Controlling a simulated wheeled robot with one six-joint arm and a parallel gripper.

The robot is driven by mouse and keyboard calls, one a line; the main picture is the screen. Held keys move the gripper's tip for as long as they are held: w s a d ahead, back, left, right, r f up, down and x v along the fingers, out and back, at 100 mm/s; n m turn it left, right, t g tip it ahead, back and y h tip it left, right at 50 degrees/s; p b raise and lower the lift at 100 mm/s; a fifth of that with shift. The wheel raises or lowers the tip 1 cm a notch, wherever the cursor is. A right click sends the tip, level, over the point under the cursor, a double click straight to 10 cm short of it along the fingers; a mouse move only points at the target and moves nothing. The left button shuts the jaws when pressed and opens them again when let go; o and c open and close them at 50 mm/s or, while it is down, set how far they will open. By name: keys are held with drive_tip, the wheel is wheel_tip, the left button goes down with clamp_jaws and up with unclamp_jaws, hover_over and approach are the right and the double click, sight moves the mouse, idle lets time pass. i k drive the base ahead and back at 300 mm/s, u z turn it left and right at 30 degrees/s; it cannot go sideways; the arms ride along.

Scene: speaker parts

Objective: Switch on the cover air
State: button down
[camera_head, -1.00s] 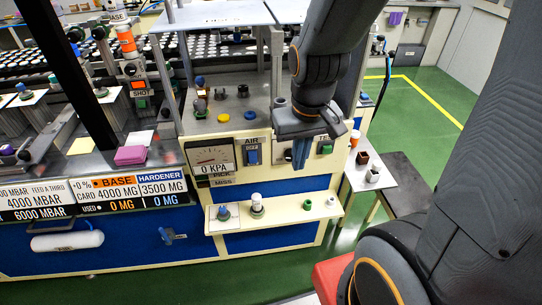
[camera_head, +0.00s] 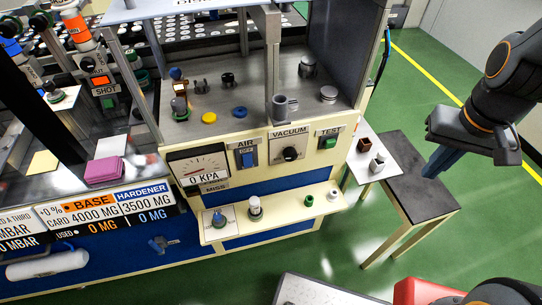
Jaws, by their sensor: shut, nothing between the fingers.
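The air switch (camera_head: 247,158) is a blue rocker on a grey plate under the label AIR, on the cream front panel. A small display above the blue rocker seems to read OFF. The pressure gauge (camera_head: 197,166) to its left reads 0 KPA. My gripper (camera_head: 432,171) is at the right, well away from the panel, over the dark side table. Its blue fingers are together and hold nothing. No part of the switch is hidden.
Right of the switch are the black vacuum knob (camera_head: 291,154) and green test button (camera_head: 329,143). A shelf (camera_head: 285,217) with small parts juts out below. A dark-topped table (camera_head: 425,190) stands at the right. Green floor (camera_head: 345,265) lies open in front.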

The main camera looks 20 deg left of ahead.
sight(246, 158)
drive_tip(key=k, duration=0.85)
drive_tip(key=u, duration=1.15)
drive_tip(key=i, duration=0.5)
